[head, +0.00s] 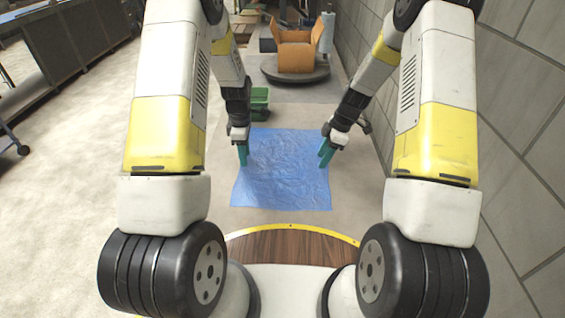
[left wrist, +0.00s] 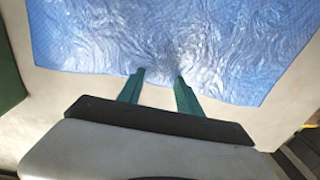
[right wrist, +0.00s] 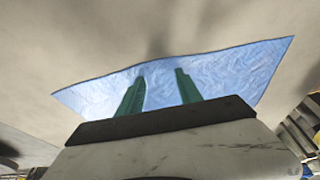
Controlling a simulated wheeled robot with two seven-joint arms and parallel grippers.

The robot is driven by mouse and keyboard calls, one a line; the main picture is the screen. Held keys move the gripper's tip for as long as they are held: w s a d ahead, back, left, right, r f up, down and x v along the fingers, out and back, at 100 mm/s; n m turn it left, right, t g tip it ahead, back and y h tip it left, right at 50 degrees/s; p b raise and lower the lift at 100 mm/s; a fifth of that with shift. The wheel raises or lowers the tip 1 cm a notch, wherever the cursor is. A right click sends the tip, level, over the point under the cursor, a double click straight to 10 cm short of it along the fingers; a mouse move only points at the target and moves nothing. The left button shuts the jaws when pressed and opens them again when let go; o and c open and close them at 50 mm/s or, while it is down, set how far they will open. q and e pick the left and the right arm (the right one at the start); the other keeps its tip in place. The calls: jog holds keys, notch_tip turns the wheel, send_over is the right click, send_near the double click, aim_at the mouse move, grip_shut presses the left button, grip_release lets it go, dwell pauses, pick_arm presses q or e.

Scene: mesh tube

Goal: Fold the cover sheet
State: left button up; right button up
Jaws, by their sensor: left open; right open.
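I cannot tell whether either gripper touches the sheet.
A green crate (head: 259,101) stands just beyond the sheet's far left. An open cardboard box (head: 297,52) sits on a dark round base (head: 295,74) farther back. A tiled wall (head: 525,130) runs along the right.

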pick_arm(q)
jog(key=shift+f, duration=0.15)
dwell(0.4)
jog(key=shift+c, duration=0.2)
pick_arm(e)
jog(key=shift+f, duration=0.1)
jog(key=shift+c, duration=0.2)
pick_arm(q)
grip_shut()
pick_arm(e)
grip_shut()
pick_arm(q)
jog(key=shift+p, duration=2.55)
